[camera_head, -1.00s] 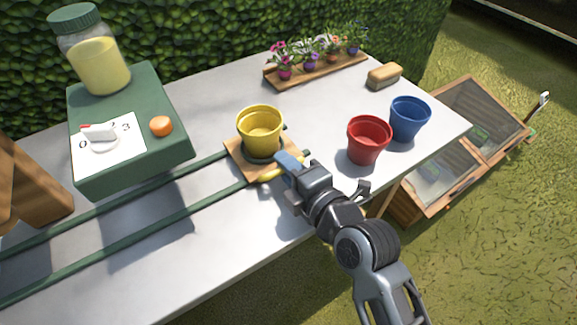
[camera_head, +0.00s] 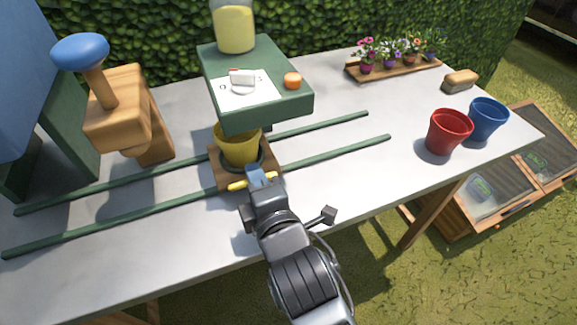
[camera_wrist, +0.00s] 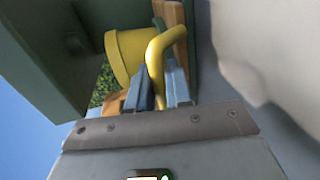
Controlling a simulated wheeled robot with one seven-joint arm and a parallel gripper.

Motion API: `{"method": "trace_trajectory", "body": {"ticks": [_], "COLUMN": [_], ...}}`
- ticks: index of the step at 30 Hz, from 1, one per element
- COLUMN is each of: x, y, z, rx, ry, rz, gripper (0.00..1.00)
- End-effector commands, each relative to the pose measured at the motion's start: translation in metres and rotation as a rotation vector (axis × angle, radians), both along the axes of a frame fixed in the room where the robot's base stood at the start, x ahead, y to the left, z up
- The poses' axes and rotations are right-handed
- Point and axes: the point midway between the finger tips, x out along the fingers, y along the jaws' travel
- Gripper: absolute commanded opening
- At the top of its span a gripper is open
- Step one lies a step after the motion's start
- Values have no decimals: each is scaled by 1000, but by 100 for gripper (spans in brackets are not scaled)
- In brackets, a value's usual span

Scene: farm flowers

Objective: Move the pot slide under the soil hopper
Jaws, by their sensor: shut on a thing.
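The pot slide (camera_head: 231,178) is a wooden board on two green rails, with a yellow handle (camera_head: 240,186) at its front edge. A yellow pot (camera_head: 238,150) stands upright on it. The soil hopper, a green box (camera_head: 262,112) with a dial, an orange button and a jar on top, overhangs the pot and hides part of its rim. My gripper (camera_head: 256,178) is shut on the yellow handle. In the wrist view the blue-grey fingers (camera_wrist: 163,88) close around the yellow handle (camera_wrist: 166,42), beside the yellow pot (camera_wrist: 128,55).
A red pot (camera_head: 447,132) and a blue pot (camera_head: 487,119) stand at right. A flower tray (camera_head: 395,70) and a sponge-like block (camera_head: 460,80) are at the back. The rails right of the slide are clear.

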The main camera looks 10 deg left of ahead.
Motion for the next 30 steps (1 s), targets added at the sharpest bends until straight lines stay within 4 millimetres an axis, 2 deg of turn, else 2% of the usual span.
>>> {"method": "trace_trajectory", "body": {"ticks": [3, 30], "x": [-21, -162], "y": [30, 238], "z": [-1, -3], "rx": [-3, -1], "ry": [0, -3], "rz": [9, 8], "gripper": [0, 0]}}
